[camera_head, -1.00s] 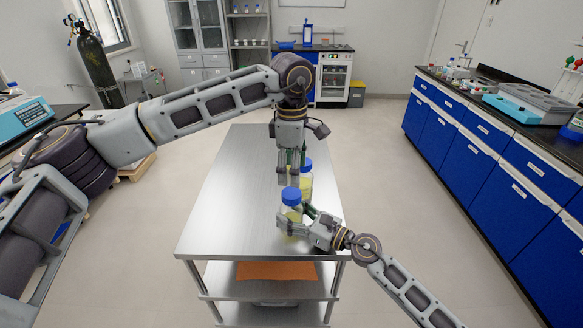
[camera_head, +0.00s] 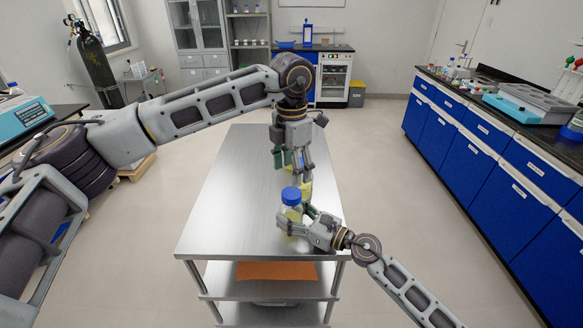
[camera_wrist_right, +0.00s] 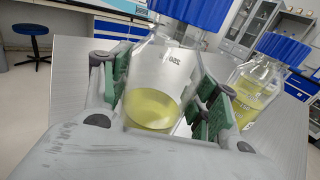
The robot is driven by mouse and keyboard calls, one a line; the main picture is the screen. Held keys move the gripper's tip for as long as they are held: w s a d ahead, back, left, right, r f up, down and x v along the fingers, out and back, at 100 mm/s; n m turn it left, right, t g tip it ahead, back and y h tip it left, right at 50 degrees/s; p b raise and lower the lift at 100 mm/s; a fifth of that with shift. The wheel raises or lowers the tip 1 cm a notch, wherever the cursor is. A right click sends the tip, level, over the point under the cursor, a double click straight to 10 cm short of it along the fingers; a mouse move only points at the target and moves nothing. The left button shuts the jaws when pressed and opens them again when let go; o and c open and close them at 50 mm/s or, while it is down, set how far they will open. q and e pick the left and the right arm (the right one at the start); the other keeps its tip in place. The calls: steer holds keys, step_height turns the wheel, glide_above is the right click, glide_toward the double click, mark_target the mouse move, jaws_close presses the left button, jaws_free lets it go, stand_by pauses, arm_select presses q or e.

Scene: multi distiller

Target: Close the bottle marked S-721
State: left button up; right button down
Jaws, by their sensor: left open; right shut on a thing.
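A near bottle (camera_head: 292,213) of clear glass with yellow liquid stands on the steel table, a blue cap (camera_head: 291,195) at its top. My right gripper (camera_head: 297,228) is shut around its body, and the right wrist view shows green finger pads on both sides of the bottle (camera_wrist_right: 155,85). Its marking is too unclear to read. A second similar bottle (camera_head: 306,188) stands just behind; its blue cap (camera_wrist_right: 285,48) shows in the right wrist view. My left gripper (camera_head: 294,168) is open, pointing down above the near bottle's cap, and hides the second bottle's top in the head view.
The steel table top (camera_head: 235,190) is clear to the left of the bottles. An orange sheet (camera_head: 275,271) lies on the shelf below. Blue cabinets with a dark counter (camera_head: 500,110) line the right side, apart from the table.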

mark_target(291, 192)
arm_select(q)
steer(key=n, duration=0.9)
steer(key=shift+n, duration=0.4)
steer(key=n, duration=0.5)
steer(key=shift+n, duration=2.7)
steer(key=shift+f, duration=0.15)
steer(key=shift+f, duration=3.9)
